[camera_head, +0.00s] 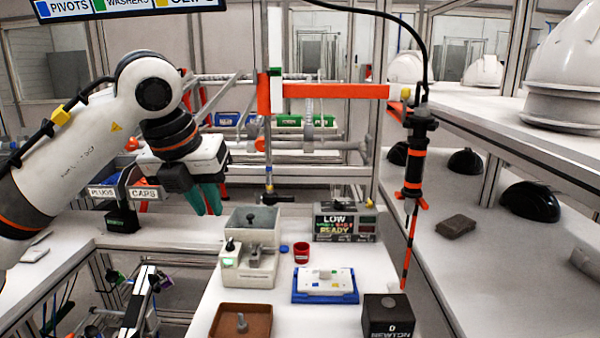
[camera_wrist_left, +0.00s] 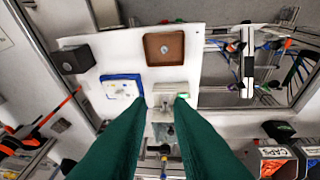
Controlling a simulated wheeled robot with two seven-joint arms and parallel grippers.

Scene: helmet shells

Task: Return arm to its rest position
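My left arm (camera_head: 62,168) comes in from the left in the head view, raised over the bench. Its gripper (camera_head: 208,207) points down with green fingers, above and left of the grey box fixture (camera_head: 249,269). In the left wrist view the two green fingertips (camera_wrist_left: 164,99) stand apart, with the pale fixture (camera_wrist_left: 165,117) showing below and between them. Nothing shows between the fingers, so the gripper is open and empty. My right gripper is not in view.
On the bench are a blue tray with a white part (camera_head: 324,284), a brown tray (camera_head: 240,322), a dark block (camera_head: 388,316) and a red cup (camera_head: 301,252). An orange-black tool (camera_head: 414,170) hangs at right. White helmet shells (camera_head: 565,75) stand on the right shelf.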

